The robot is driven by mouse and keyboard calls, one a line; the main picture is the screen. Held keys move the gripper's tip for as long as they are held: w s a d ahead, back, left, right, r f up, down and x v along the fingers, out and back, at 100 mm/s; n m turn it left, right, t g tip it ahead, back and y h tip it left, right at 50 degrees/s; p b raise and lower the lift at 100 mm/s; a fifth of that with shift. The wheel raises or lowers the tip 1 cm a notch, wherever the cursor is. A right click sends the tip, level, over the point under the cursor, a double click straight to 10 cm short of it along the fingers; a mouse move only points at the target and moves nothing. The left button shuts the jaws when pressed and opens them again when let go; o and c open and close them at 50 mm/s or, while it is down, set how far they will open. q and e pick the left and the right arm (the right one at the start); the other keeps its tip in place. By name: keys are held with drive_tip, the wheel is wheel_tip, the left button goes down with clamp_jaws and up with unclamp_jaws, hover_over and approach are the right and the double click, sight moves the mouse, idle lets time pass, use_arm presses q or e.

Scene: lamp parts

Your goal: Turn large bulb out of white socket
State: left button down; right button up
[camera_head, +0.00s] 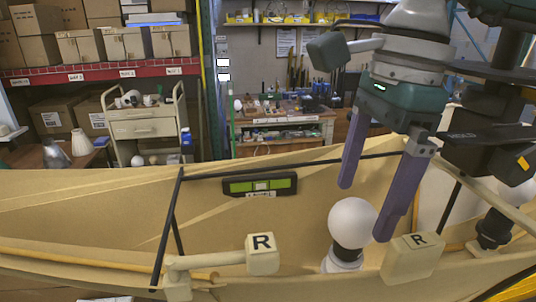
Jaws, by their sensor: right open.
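A large round white bulb (352,222) stands upright in a white socket (343,261) at the lower right of the head view. A dark ring shows between the bulb and the socket. My right gripper (364,212) comes down from the upper right with two purple fingers spread apart. One fingertip is above and left of the bulb, and the other overlaps its right edge in the picture. The gripper is open and holds nothing. I cannot tell whether a finger touches the bulb. My left gripper is not in view.
Beige blocks marked R flank the socket, one at the left (262,254) and one close at the right (413,257). A black socket (494,230) with a partly hidden white bulb is at the right. A green level (259,185) lies behind. Black rods cross the left side.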

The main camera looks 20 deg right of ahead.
sight(348, 240)
drive_tip(key=f, duration=0.2)
drive_tip(key=f+p, duration=0.1)
drive_tip(key=f, duration=0.1)
drive_tip(key=a+f+p, duration=0.1)
drive_tip(key=f, duration=0.1)
drive_tip(key=shift+f, duration=0.3)
drive_tip(key=shift+w+f, duration=0.1)
drive_tip(key=shift+f, duration=0.45)
drive_tip(key=shift+c, duration=0.2)
drive_tip(key=c, duration=1.1)
drive_tip(key=shift+f+n+b, duration=0.1)
drive_tip(key=shift+n+b, duration=0.3)
drive_tip(key=shift+n, duration=0.2)
drive_tip(key=shift+n+b, duration=0.65)
drive_tip(key=shift+n, duration=0.15)
drive_tip(key=shift+n+g+b, duration=0.4)
drive_tip(key=shift+n+b, duration=0.85)
drive_tip(key=shift+n, duration=0.35)
drive_tip(key=shift+r+n, duration=0.2)
drive_tip(key=shift+n, duration=0.3)
